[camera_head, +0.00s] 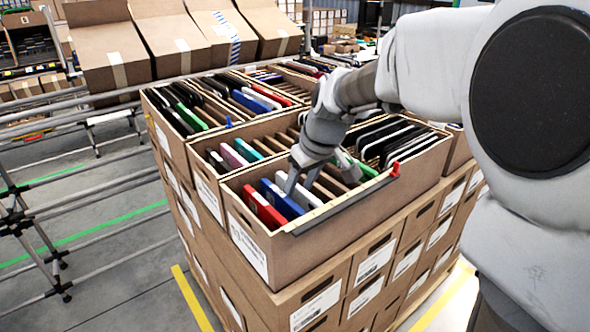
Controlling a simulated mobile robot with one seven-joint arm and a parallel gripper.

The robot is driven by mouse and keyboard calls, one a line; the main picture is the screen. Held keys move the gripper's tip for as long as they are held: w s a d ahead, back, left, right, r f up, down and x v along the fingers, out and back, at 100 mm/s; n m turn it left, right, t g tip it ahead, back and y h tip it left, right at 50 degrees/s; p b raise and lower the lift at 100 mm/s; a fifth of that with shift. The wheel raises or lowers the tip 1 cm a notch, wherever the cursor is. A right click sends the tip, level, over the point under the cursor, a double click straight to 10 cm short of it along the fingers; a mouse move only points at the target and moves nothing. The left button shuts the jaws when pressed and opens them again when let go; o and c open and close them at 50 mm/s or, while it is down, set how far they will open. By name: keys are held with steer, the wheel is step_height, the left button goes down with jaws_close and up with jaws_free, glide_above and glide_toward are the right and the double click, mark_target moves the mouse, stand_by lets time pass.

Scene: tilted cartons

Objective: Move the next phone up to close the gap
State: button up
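The front carton (345,228) is open and tilted, with phones standing on edge in a row. At its left end are a red phone (264,208), a blue phone (282,200) and a white phone (305,196). To their right, several brown dividers (333,183) show without phones visible between them. Further right come a green phone (366,170) and several black phones (392,141). My gripper (301,184) points down into this carton at the white phone. Its two fingers look apart; whether they touch the white phone cannot be told. My wrist hides part of the row behind it.
Other phone-filled cartons stand behind, one (215,158) directly behind the front carton. Closed stacked boxes (365,262) lie below. A metal rail rack (90,190) stands at left; empty tilted cartons (165,45) are at the back.

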steer(key=p+v, duration=0.1)
steer(key=v, duration=1.6)
steer(key=shift+r+p, duration=0.3)
steer(key=shift+p, duration=0.1)
step_height(320, 180, up, 7)
steer(key=p, duration=0.6)
